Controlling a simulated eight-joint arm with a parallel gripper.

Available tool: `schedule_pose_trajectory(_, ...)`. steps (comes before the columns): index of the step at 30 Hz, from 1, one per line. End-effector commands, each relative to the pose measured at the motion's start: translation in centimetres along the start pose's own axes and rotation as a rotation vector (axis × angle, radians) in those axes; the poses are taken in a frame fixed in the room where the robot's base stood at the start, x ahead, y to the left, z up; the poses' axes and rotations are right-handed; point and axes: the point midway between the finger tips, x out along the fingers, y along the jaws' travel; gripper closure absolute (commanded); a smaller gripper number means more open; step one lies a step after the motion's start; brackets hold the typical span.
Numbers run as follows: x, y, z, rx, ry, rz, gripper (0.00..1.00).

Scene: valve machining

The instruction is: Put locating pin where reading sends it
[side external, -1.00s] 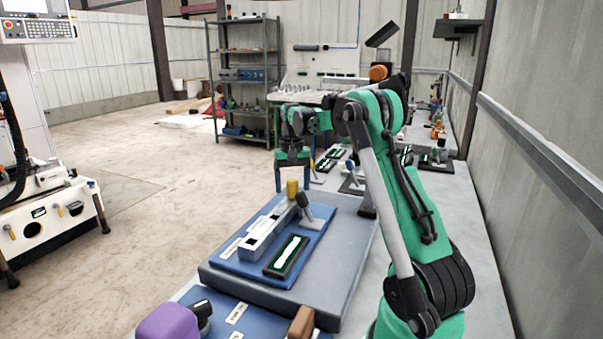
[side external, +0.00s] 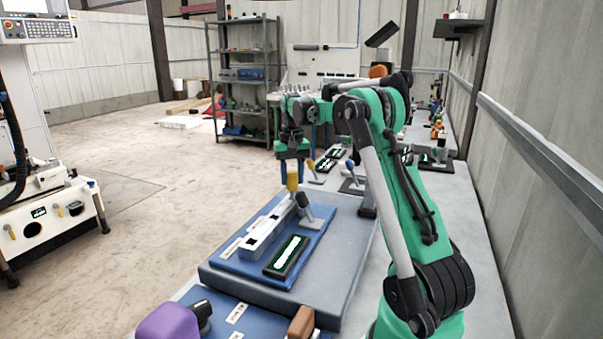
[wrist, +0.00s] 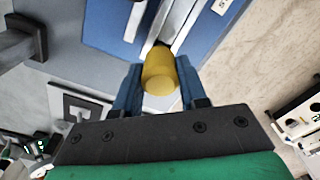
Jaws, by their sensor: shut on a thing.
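The locating pin, which I take to be the yellow cylinder (side external: 293,181), stands upright at the far end of a long grey block (side external: 268,232). In the wrist view the pin (wrist: 160,73) sits between the two blue fingers. My gripper (side external: 293,174) points down from above and is shut on the pin. The pin's lower end is hidden by the block and the fingers. A black-framed display (side external: 287,258) lies beside the block; its white reading is too small to make out.
The block and display sit on a blue plate on a grey slab. A dark-handled lever (side external: 307,207) stands close to the pin's right. A purple block (side external: 172,323) and a brown piece (side external: 301,323) are at the front. More small displays and levers stand behind.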

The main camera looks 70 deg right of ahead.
Motion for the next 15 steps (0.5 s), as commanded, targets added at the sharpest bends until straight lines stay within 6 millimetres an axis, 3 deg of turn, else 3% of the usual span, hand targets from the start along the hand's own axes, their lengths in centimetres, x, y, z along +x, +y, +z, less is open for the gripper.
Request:
schedule_pose_trajectory(9, -5.2, 0.0, 0.0, 0.000, 0.000, 0.000, 1.00)
schedule_pose_trajectory(15, -7.4, -0.1, 0.0, 0.000, -0.001, 0.000, 1.00)
